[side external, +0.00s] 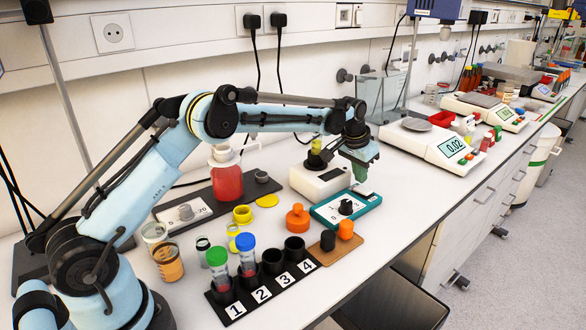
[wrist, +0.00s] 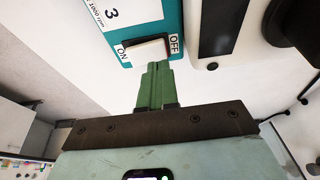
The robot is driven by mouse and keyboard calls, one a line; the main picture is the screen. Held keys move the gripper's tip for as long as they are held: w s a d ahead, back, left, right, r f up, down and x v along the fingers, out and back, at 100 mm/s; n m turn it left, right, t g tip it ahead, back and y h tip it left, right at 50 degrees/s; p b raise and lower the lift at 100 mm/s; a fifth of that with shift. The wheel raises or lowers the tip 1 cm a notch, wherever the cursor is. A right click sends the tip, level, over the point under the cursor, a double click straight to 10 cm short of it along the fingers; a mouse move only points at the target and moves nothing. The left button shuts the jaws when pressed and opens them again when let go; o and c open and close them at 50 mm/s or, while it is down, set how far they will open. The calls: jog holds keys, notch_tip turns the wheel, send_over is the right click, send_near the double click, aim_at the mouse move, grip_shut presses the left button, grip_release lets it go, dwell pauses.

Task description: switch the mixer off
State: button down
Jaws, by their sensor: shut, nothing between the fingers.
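The teal control box (side external: 345,208) stands on the bench and carries a black knob, with a white device beside it. In the wrist view the teal box (wrist: 118,33) shows a pale rocker switch (wrist: 150,49), with ON printed at its left end and OFF at its right end. Which end of the rocker is pressed down I cannot tell. My gripper (wrist: 157,68) is shut and empty, its green fingertips right at the near edge of the rocker, toward the OFF side. Whether they touch it I cannot tell. In the side view my gripper (side external: 362,188) is low over the box's far right side.
A white device (side external: 318,181) stands close behind the box. An orange bottle (side external: 298,218) and a brown board (side external: 338,254) with two small caps are in front. A black numbered rack (side external: 257,290) holds vials. A balance (side external: 425,143) is to the right.

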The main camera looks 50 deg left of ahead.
aim_at(358, 188)
jog(key=shift+r, duration=2.8)
jog(key=shift+r, duration=0.1)
jog(key=s+d+r+t, duration=0.25)
jog(key=s+r, duration=0.65)
jog(key=s, duration=0.6)
jog(key=s+f, duration=0.3)
jog(key=s, duration=0.5)
jog(key=s+d+f+t, duration=0.1)
jog(key=s+f, duration=0.2)
jog(key=s, duration=0.6)
jog(key=shift+d+f, duration=0.15)
jog(key=shift+d, duration=0.15)
